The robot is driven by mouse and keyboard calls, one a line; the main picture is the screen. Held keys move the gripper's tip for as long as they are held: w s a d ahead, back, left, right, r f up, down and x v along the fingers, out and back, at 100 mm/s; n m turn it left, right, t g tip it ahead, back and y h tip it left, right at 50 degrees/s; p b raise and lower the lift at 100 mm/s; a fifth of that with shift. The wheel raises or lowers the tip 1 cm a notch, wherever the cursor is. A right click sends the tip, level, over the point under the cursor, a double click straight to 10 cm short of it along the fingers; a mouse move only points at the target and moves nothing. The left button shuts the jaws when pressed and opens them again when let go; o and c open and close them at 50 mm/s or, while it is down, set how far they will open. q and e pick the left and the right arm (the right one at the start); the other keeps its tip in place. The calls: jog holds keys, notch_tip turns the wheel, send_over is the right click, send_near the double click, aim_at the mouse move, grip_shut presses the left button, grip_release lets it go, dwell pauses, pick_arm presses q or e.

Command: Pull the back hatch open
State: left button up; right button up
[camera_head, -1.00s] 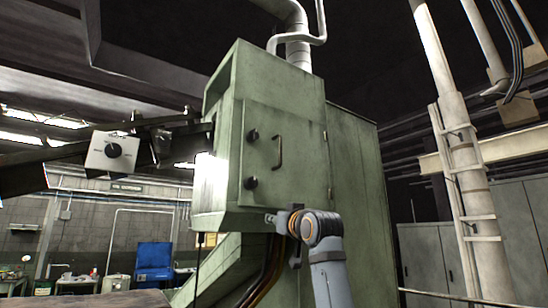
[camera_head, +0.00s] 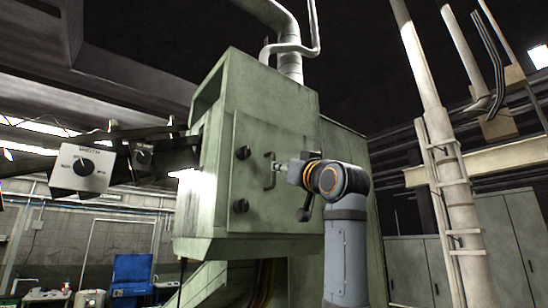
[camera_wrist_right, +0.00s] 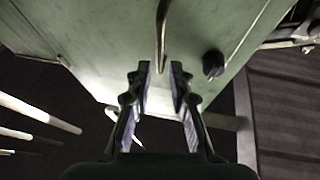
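The back hatch (camera_head: 292,212) is a flat green panel on the side of the green machine housing, and it looks closed. My right gripper (camera_head: 278,165) is at the handle. In the right wrist view, the gripper (camera_wrist_right: 161,69) is open, with its two fingers apart. The handle (camera_wrist_right: 162,32) runs down toward the gap between the fingertips there; I cannot tell whether they touch it. The hatch also fills the top of that view (camera_wrist_right: 105,60). My left gripper is not in view.
Dark knobs (camera_head: 242,153) (camera_head: 240,205) stick out beside the handle. A white control box (camera_head: 82,168) with a dial hangs at left. A pale column with a ladder (camera_head: 450,200) and grey cabinets (camera_head: 500,240) stand at right.

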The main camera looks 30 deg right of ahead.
aim_at(274, 182)
jog(key=p+x, duration=0.1)
jog(key=x, duration=0.1)
jog(key=p+x, duration=0.1)
jog(key=x, duration=0.1)
jog(key=p+x, duration=0.1)
jog(key=x, duration=0.1)
jog(key=shift+w+f, duration=0.2)
jog(key=shift+s, duration=0.15)
jog(key=shift+c, duration=0.5)
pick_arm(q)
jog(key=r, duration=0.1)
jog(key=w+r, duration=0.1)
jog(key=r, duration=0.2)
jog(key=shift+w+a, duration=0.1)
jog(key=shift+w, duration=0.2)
pick_arm(e)
grip_shut()
